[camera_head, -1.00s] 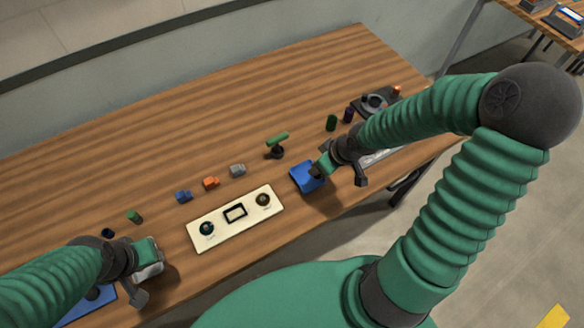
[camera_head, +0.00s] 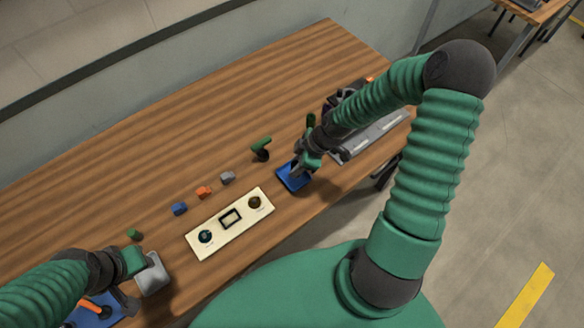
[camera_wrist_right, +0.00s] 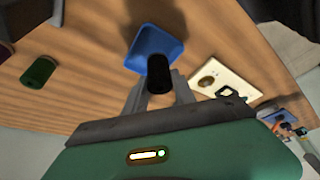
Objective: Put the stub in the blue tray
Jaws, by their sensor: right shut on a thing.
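The stub, a short black cylinder (camera_wrist_right: 159,73), stands between the fingertips of my right gripper (camera_wrist_right: 158,88) in the right wrist view. The right gripper (camera_head: 297,166) is shut on it. The blue tray (camera_wrist_right: 147,38), a small square dish, lies just beyond the stub in that view, and the stub overlaps its near edge. In the head view the gripper is over the blue tray (camera_head: 290,183) and covers part of it. I cannot tell whether the stub touches the tray. My left gripper (camera_head: 142,262) is at the lower left beside a grey block (camera_head: 152,277); its jaws are unclear.
A cream panel (camera_head: 210,240) with two round dials lies left of the tray. Blue (camera_head: 179,209), orange (camera_head: 204,192) and grey (camera_head: 227,177) blocks sit behind it. A green-topped stand (camera_head: 261,146) and a green cylinder (camera_wrist_right: 38,72) stand near the tray. The table's back is clear.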

